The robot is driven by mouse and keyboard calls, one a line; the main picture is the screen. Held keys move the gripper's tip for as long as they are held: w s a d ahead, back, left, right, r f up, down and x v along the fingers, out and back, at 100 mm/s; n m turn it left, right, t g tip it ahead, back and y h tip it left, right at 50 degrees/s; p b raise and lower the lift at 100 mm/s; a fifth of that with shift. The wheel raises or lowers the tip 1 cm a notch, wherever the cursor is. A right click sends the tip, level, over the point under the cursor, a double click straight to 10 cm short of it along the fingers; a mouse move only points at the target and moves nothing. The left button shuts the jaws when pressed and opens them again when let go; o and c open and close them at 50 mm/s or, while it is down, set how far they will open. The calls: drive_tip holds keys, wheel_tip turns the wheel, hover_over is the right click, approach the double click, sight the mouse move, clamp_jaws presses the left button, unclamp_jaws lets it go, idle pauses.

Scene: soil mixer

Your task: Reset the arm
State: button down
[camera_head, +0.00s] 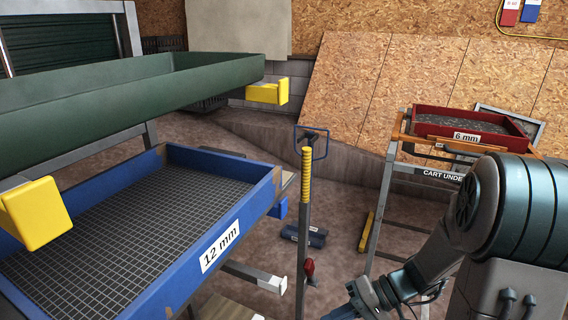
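My arm shows at the lower right, with its large dark shoulder joint nearest the camera and a thinner part reaching down to the bottom edge. My gripper itself is out of frame, so its fingers and anything in them cannot be seen.
A blue "12 mm" sieve tray (262,193) and a green tray (130,97) with yellow end blocks (268,92) stand on the left. A pole with a yellow grip (306,180) stands mid-view. A red "6 mm" tray (424,128) rests on an orange-topped cart (384,190). Floor shows between them.

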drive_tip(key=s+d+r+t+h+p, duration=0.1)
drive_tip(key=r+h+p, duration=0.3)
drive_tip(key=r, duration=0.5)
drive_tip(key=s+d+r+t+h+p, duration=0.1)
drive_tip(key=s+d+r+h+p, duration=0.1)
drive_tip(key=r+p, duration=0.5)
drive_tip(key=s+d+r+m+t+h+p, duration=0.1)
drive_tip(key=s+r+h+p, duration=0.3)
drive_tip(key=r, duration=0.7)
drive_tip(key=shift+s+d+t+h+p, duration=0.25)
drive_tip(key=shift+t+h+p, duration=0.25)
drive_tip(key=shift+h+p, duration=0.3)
